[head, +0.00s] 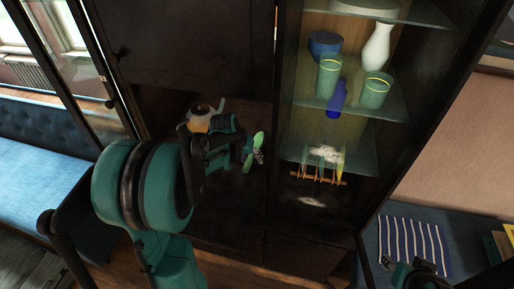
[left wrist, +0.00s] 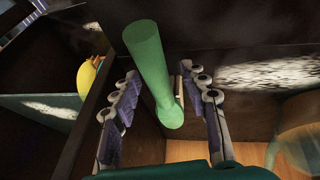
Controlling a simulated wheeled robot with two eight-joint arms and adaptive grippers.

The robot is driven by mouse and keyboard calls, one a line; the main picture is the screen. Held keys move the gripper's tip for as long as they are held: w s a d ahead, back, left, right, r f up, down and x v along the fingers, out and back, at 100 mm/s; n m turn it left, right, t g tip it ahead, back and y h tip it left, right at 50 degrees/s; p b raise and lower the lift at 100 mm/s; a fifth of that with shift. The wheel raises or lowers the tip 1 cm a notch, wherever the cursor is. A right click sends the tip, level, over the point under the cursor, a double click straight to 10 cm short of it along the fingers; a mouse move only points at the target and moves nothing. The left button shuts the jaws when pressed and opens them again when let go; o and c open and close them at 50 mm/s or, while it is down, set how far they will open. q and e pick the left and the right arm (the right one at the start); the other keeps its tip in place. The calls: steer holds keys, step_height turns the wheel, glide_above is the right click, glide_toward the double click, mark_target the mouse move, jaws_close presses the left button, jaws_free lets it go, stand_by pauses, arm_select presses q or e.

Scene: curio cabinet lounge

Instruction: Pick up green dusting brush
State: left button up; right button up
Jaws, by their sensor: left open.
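The green dusting brush (head: 257,140) is at the cabinet opening in the head view, beside the fingers of my left gripper (head: 237,150). In the left wrist view the green brush (left wrist: 148,60) appears as a long smooth green shaft with a rounded near end. It lies between the two spread fingers of my left gripper (left wrist: 166,100), with gaps showing on both sides. The left gripper is open and not closed on it. Part of a teal and dark arm end (head: 415,272), which seems to be my right one, shows at the bottom right; its jaws are unclear.
Glass shelves (head: 385,103) at right hold green cups (head: 327,76), a white vase (head: 377,46) and a blue item (head: 338,98). A wooden rack (head: 318,177) stands below. A pot (head: 200,118) sits behind my left arm. A yellow object (left wrist: 90,74) is left in the wrist view.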

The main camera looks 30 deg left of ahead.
arm_select(q)
steer(key=shift+c, duration=1.2)
jaws_close()
steer(key=shift+r, duration=0.1)
steer(key=shift+s+a+r, duration=0.15)
steer(key=shift+a+r, duration=0.05)
steer(key=shift+r, duration=0.4)
step_height(320, 180, up, 11)
steer(key=p, duration=0.3)
steer(key=s+a, duration=1.1)
steer(key=a, duration=0.4)
steer(key=shift+s+a+f, duration=0.3)
steer(key=shift+a+f, duration=0.1)
